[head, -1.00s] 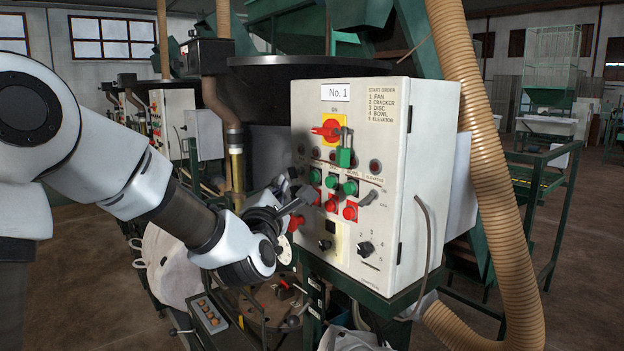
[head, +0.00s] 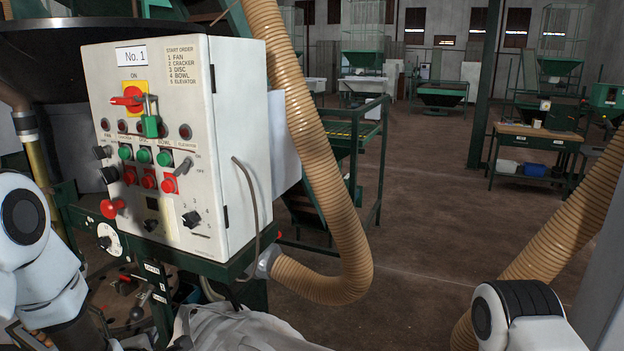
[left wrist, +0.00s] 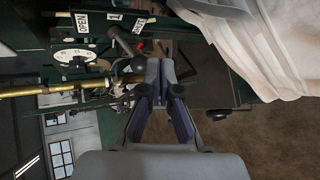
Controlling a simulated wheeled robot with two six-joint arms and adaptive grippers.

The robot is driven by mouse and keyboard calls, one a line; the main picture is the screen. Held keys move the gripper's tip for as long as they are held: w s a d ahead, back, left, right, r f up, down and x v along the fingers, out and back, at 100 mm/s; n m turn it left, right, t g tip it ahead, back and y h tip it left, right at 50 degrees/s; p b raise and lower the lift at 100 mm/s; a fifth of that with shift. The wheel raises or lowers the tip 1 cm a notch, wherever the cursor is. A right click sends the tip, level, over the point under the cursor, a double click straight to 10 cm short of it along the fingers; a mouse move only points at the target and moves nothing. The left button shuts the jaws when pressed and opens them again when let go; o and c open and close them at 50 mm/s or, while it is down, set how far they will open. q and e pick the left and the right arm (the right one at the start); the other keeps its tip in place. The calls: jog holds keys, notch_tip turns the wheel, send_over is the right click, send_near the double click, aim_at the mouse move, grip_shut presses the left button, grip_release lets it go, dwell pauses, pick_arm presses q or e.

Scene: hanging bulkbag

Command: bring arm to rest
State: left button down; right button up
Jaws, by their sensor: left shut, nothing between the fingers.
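My left arm (head: 45,265) comes in at the lower left of the head view, beside the control box. Its gripper is mostly cut off or hidden there. In the left wrist view my left gripper (left wrist: 160,70) is shut and empty, its two fingers together, pointing toward the green frame and levers. My right arm (head: 520,315) shows only as a white and black joint at the lower right of the head view. Its gripper is out of view.
The control box (head: 180,150), labelled No. 1, stands close to my left arm. A ribbed tan hose (head: 315,150) curves down beside it. Pale bag fabric (head: 235,330) lies below, also close in the left wrist view (left wrist: 262,45). Open floor (head: 430,200) lies to the right.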

pick_arm(q)
jog(key=s+d+f+m+g+h, duration=0.1)
jog(key=s+d+f+m+g, duration=0.15)
jog(key=s+f, duration=0.65)
jog(key=s+d+f+m+g+h, duration=0.1)
jog(key=s+d+f+m+g, duration=0.2)
jog(key=s+f, duration=0.5)
jog(key=s+d+f+m+g, duration=0.1)
jog(key=s+f+m+g, duration=0.2)
jog(key=s+m, duration=0.5)
jog(key=s+d+f+m+g+h, duration=0.1)
jog(key=s+f+m+g, duration=0.3)
jog(key=s+m, duration=0.5)
jog(key=shift+d+f+h, duration=0.3)
jog(key=shift+d+f, duration=0.2)
jog(key=shift+d, duration=0.15)
jog(key=shift+b, duration=0.3)
